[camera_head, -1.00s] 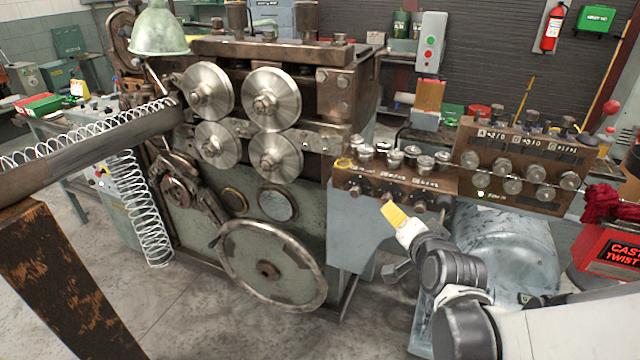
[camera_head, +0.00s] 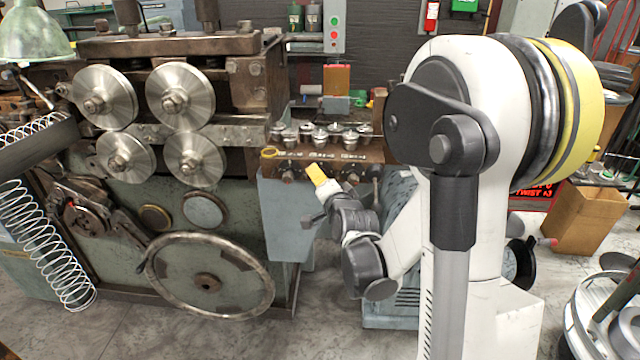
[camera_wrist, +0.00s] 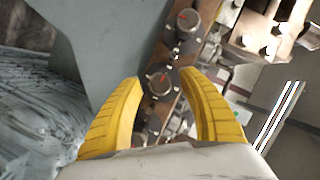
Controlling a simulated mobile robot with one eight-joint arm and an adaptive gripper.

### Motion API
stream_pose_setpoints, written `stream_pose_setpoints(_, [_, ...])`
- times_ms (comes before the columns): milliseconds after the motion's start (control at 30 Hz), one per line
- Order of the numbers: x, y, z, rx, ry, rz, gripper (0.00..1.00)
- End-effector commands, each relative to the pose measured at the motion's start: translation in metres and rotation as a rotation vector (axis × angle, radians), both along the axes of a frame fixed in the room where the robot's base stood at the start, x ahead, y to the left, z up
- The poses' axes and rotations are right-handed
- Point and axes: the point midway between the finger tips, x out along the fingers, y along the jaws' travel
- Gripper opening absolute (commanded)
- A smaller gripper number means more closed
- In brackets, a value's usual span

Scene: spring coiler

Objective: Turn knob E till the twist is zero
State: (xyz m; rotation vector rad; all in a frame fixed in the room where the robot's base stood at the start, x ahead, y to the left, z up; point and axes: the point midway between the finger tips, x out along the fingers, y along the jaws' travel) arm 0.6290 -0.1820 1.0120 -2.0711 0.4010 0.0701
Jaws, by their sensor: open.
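A brown control panel (camera_head: 372,156) with several dark knobs on its front stands right of the big machine. The labels are too small to read, so I cannot tell which knob is E. My gripper (camera_head: 318,172), with yellow fingers, is at the panel's front. In the wrist view my gripper (camera_wrist: 160,78) is open, its fingers either side of a dark knob (camera_wrist: 158,86) with a red mark; I cannot tell if they touch it. Another knob (camera_wrist: 187,20) sits beyond. A display with red letters (camera_head: 535,191) reads "TWIST" and what looks like "+3"; my arm partly hides it.
The coiling machine with steel rollers (camera_head: 172,104) and a large handwheel (camera_head: 208,282) fills the left. A wire spring (camera_head: 45,250) hangs at far left. A cardboard box (camera_head: 588,218) stands at right. The floor in front is clear.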

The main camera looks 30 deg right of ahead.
Motion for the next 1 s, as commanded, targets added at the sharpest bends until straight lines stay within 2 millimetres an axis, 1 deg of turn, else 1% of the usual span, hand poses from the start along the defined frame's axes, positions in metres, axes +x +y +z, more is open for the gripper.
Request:
stream_pose_setpoints(100, [0.0055, -0.0013, -0.0013, 0.0, 0.0, 0.0, 0.48])
stream_pose_setpoints(333, [0.0062, -0.0014, -0.0008, 0.0, 0.0, 0.0, 0.48])
stream_pose_setpoints(367, [0.0062, -0.0015, -0.0009, 0.0, 0.0, 0.0, 0.47])
stream_pose_setpoints(400, [0.0061, -0.0015, -0.0009, -0.001, 0.0, 0.0, 0.35])
stream_pose_setpoints(467, [0.0061, -0.0015, -0.0009, 0.0, 0.0, 0.0, 0.16])
stream_pose_setpoints(500, [0.006, -0.0014, -0.0008, -0.001, 0.0, 0.0, 0.04])
stream_pose_setpoints(533, [0.006, -0.0014, -0.0008, -0.001, 0.0, 0.0, 0.0])
stream_pose_setpoints(833, [0.0061, -0.0013, -0.0007, -0.008, 0.005, 0.001, 0.0])
stream_pose_setpoints(1000, [0.0062, -0.0008, -0.0003, -0.045, 0.032, 0.002, 0.0])
